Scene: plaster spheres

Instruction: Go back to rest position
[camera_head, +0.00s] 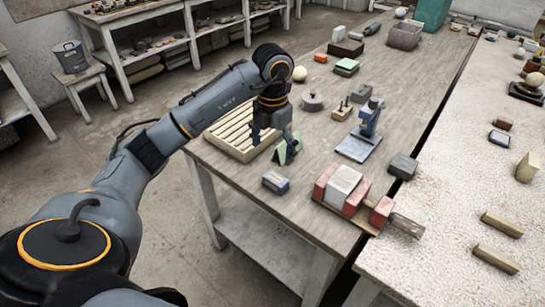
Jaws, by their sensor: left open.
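My left arm reaches in from the left, over the near left part of the wooden table (300,195). My left gripper (272,139) points down above the right side of a slatted wooden tray (236,133). It is open. A small green item (287,151) shows close beside its fingers; I cannot tell whether they touch. A pale plaster sphere (300,73) sits on the table just behind my left wrist. My right gripper is not in view.
Red and white blocks (343,186) lie near the table's front. A blue-grey stand (366,125) rises mid-table, and a small blue box (276,181) lies near the left edge. A pale rough worktop (455,215) runs along the right, past a gap. Open floor lies left.

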